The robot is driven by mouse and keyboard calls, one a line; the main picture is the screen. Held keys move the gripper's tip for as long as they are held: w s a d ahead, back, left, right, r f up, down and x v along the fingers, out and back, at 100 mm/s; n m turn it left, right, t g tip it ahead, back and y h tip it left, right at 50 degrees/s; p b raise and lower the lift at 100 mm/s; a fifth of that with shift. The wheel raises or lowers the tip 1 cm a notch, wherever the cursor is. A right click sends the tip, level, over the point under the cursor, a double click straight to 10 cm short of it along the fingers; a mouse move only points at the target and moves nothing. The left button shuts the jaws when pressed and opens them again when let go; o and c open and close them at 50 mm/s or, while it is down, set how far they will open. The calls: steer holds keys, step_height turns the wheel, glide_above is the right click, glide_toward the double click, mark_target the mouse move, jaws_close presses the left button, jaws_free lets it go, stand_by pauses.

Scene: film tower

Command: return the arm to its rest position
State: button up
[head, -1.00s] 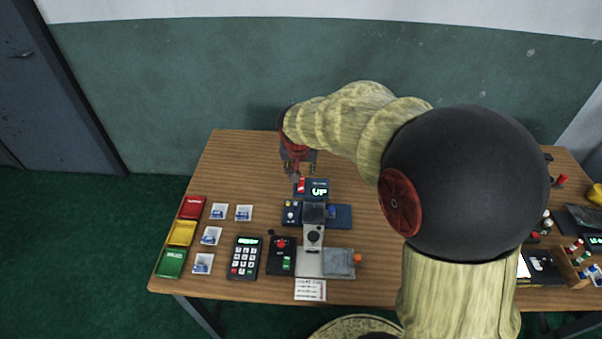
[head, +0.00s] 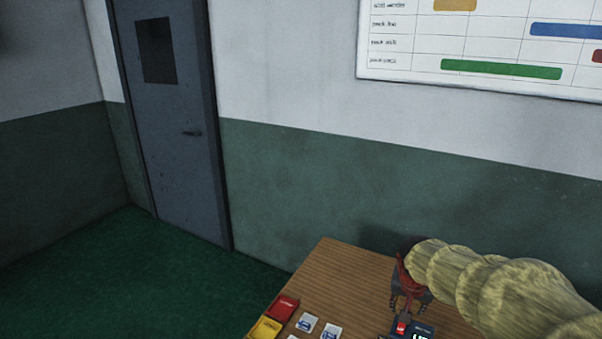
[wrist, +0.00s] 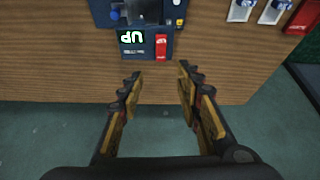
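My gripper (wrist: 160,92) is open and empty in the wrist view, its two fingers well apart with bare table edge and green floor between and below them. In the head view my gripper (head: 408,300) hangs over the back part of the wooden table, at the end of my pale, bulky arm. Just in front of it is a dark blue box with a red switch (head: 402,328) and a lit display. In the wrist view the same box (wrist: 146,45) shows its display reading "UP", upside down, and the fingertips are apart from it.
The wooden table (head: 325,275) carries a red tray (head: 284,306), a yellow tray (head: 266,328) and small white-and-blue packets (head: 307,323). A grey door (head: 178,130) stands at the left. A wall chart (head: 480,45) hangs at the upper right. Green floor (head: 120,275) left of the table is clear.

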steer(key=s+a+r+n+y, duration=0.1)
steer(key=s+a+r+n, duration=0.1)
steer(key=s, duration=0.5)
steer(key=s+a+r+n+t+y, duration=0.1)
steer(key=s+a+r+n, duration=0.1)
steer(key=s+a+r, duration=0.2)
steer(key=s+a+r+n, duration=0.2)
steer(key=s+a, duration=0.5)
steer(key=s, duration=0.5)
steer(key=shift+s+a+r+t+y, duration=0.15)
steer(key=shift+a+r+t+y, duration=0.2)
steer(key=shift+r, duration=0.35)
steer(key=shift+d, duration=0.2)
steer(key=shift+c, duration=0.6)
